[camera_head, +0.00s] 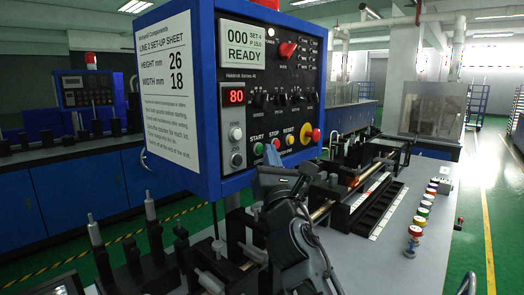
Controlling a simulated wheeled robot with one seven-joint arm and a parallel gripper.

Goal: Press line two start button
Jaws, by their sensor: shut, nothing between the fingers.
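A blue-framed control panel (203,100) stands close in front of me. A red mushroom button (316,134) sits at the right. My gripper (272,157) is shut and empty, just below this button row. Whether its tip touches the panel I cannot tell.
A second blue panel (86,90) stands at the back left. Machine rails (355,195) and several coloured spools (415,233) lie right of my arm. Green floor is open farther right.

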